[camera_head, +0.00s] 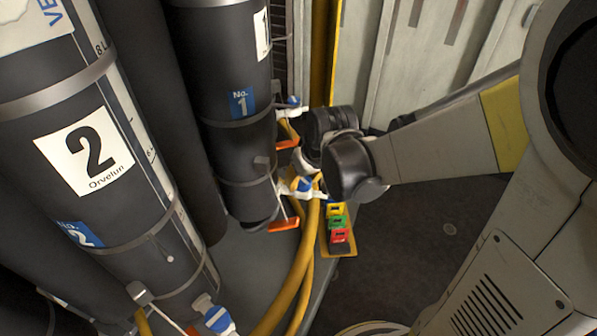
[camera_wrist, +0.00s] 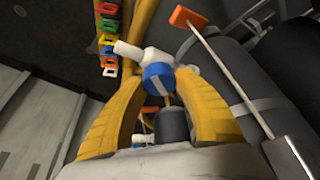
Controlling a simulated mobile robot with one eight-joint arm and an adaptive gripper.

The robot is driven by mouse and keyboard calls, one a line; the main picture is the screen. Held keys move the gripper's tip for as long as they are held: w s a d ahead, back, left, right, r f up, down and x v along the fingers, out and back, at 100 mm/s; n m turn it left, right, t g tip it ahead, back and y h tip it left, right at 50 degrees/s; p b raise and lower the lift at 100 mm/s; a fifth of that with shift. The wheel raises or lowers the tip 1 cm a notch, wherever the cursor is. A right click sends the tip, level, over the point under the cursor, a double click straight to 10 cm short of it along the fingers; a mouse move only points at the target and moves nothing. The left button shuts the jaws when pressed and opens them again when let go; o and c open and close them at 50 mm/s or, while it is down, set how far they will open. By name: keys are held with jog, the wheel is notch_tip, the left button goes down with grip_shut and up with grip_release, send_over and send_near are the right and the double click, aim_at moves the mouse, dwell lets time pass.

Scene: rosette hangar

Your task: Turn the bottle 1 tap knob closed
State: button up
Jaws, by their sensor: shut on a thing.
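Bottle 1 (camera_head: 222,60) is a dark cylinder with a No. 1 label, upright at the centre back. Beside it are two white taps with blue knobs, an upper one (camera_head: 292,102) and a lower one (camera_head: 304,185). In the wrist view my gripper (camera_wrist: 152,84) has its yellow fingers closed on either side of a blue knob (camera_wrist: 158,78) on a white tap body (camera_wrist: 129,50). In the head view my wrist is beside these taps and the fingers are mostly hidden. The knob's exact turn angle is not clear.
Bottle 2 (camera_head: 60,100) stands at the left with its own tap (camera_head: 215,318). Yellow hoses (camera_head: 300,262) run down near the lower tap. Coloured tags (camera_head: 337,222) sit just right of it. An orange flag on a rod (camera_wrist: 192,17) is close in the wrist view.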

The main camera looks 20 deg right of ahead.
jog(key=m+h, duration=0.2)
jog(key=m, duration=0.3)
jog(key=shift+d+m+g+h+b, duration=0.1)
jog(key=shift+m+g+h+b, duration=0.25)
jog(key=shift+m, duration=0.9)
jog(key=shift+m+g+h+b, duration=0.2)
jog(key=shift+m+h, duration=0.25)
jog(key=shift+m, duration=0.8)
jog(key=o, duration=1.2)
jog(key=v, duration=1.2)
